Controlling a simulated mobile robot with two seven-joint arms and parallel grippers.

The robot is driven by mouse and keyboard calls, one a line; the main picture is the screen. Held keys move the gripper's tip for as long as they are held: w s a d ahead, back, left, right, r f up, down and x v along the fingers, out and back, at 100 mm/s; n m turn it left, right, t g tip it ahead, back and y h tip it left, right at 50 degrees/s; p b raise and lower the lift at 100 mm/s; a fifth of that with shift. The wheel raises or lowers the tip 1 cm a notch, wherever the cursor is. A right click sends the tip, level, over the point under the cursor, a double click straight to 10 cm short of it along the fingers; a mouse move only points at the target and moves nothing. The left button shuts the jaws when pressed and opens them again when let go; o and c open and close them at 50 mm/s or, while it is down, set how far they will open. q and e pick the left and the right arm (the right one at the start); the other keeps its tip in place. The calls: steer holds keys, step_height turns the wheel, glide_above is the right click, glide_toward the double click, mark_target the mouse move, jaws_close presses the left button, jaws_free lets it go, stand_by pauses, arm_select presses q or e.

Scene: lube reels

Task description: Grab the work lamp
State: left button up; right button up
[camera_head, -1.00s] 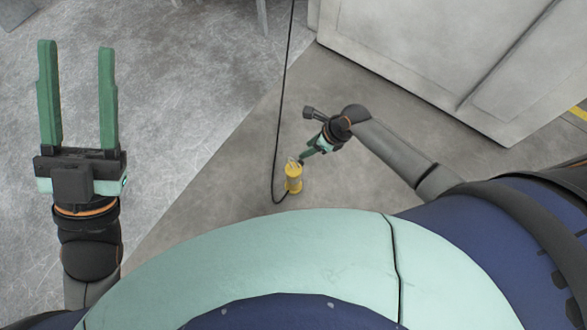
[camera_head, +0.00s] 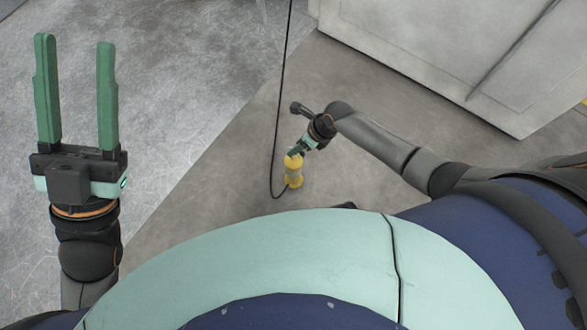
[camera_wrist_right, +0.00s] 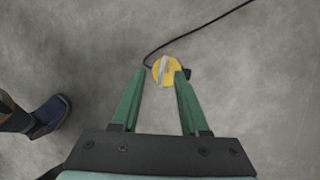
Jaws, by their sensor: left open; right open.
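The yellow work lamp (camera_head: 294,177) hangs or stands low near the floor in the head view, with a black cable looping from it and running up. In the right wrist view the work lamp (camera_wrist_right: 166,72) lies just past and between the fingertips, seen from its end. My right gripper (camera_head: 293,154) is open at the lamp's upper part and covers some of it; its fingers also show in the right wrist view (camera_wrist_right: 160,74). I cannot tell whether they touch the lamp. My left gripper (camera_head: 74,42) is open and empty, far to the left.
The black cable (camera_head: 283,80) runs upward past the right gripper's left side. A large pale cabinet (camera_head: 420,50) stands at the upper right. The concrete floor (camera_head: 200,110) around the lamp is clear.

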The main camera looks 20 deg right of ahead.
steer(key=b+x, duration=0.1)
steer(key=x, duration=0.2)
steer(key=shift+f+b, duration=0.2)
steer(key=shift+b, duration=0.2)
arm_select(q)
steer(key=f, duration=0.3)
steer(key=shift+w+d+f, duration=0.1)
steer(key=shift+d+f, duration=0.05)
steer(key=shift+d, duration=0.15)
arm_select(e)
steer(key=shift+r, duration=0.1)
jaws_close()
stand_by(0.5)
